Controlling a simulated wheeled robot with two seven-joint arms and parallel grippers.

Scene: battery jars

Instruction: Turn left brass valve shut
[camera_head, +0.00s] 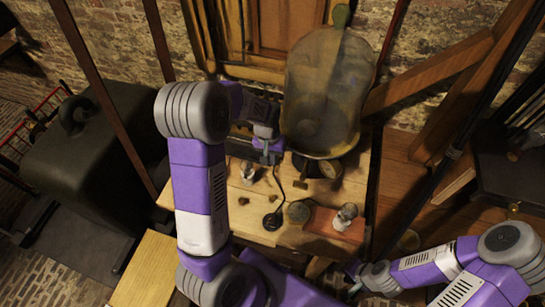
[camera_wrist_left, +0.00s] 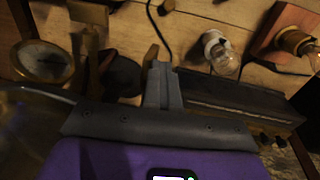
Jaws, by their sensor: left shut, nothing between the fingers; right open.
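My left gripper (camera_head: 268,150) is over the back of the wooden bench, beside the foot of the large glass jar (camera_head: 325,95). In the left wrist view its fingers (camera_wrist_left: 162,72) are together with nothing between them. A thin brass-coloured piece (camera_wrist_left: 150,55) shows right beside the fingertips; I cannot tell whether they touch or whether it is the left valve's handle. A brass upright part (camera_wrist_left: 90,35) stands further left, near a round brass-rimmed dial (camera_wrist_left: 42,60). No valve is clearly readable in the head view. My right gripper (camera_head: 358,277) is open and empty at the bench's front right.
A bulb (camera_head: 247,172) stands near the left gripper; another bulb (camera_head: 346,214) sits on a reddish wood block (camera_head: 325,228). Bare bench (camera_head: 245,225) shows at front left.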

